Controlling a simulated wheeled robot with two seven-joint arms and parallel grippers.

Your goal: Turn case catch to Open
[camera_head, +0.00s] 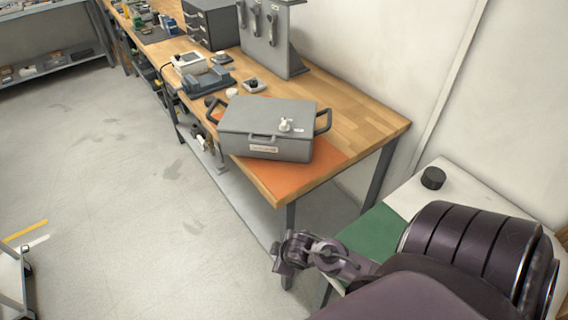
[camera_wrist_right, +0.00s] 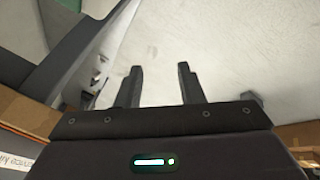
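A grey case (camera_head: 265,128) with black side handles sits on the orange mat (camera_head: 315,160) at the near end of the wooden workbench. Its lid is down. A small white catch (camera_head: 286,125) stands on the lid; I cannot read which position it is turned to. My right gripper (camera_head: 283,262) is below and in front of the bench's near corner, apart from the case. In the right wrist view its two fingers (camera_wrist_right: 160,85) are spread with nothing between them. My left gripper is not in view.
A grey upright panel with handles (camera_head: 268,35), a drawer box (camera_head: 211,22) and small devices (camera_head: 207,80) stand farther along the bench. A side table with a green mat (camera_head: 372,232) and black knob (camera_head: 433,178) is at right. The floor at left is mostly clear.

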